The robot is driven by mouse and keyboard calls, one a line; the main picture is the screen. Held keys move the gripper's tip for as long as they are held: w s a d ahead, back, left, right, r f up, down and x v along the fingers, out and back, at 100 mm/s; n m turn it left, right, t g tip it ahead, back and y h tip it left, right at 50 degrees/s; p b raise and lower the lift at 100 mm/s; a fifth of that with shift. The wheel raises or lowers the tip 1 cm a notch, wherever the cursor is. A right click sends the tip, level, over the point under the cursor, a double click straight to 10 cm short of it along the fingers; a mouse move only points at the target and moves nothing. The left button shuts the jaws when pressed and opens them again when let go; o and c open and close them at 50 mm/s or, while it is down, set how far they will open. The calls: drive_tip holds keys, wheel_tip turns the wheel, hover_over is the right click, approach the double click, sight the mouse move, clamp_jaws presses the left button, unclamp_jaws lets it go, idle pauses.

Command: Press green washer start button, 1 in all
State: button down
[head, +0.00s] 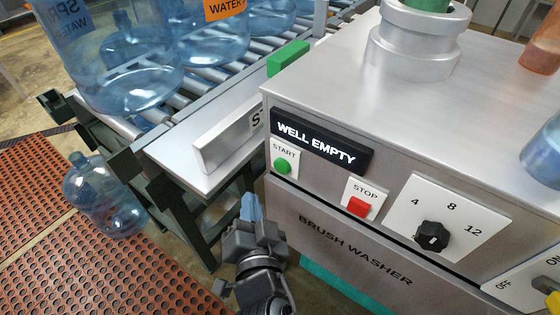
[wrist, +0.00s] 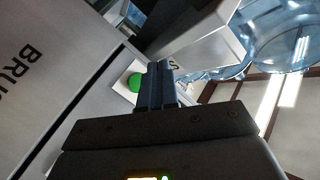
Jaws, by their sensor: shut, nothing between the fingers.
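The green start button (head: 283,166) sits on a white plate marked START on the front of the brush washer (head: 335,225). My gripper (head: 250,206) is shut and empty, in front of the washer, below and left of the button in the head view. In the wrist view the shut fingers (wrist: 158,72) point toward the panel, and the green button (wrist: 134,82) shows just left of them. I cannot tell whether the fingers touch the panel; in the head view they appear apart from the button. A display above the button reads WELL EMPTY (head: 317,142).
A red stop button (head: 358,206) and a black dial (head: 432,236) are to the right on the panel. A roller conveyor with large blue jugs (head: 125,65) is at upper left.

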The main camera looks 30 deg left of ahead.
sight(281, 167)
drive_tip(key=w+p, duration=0.4)
drive_tip(key=w, duration=0.2)
drive_tip(key=shift+d, duration=0.25)
drive_tip(key=shift+w, duration=0.1)
idle(1.7)
drive_tip(key=shift+w+p, duration=0.35)
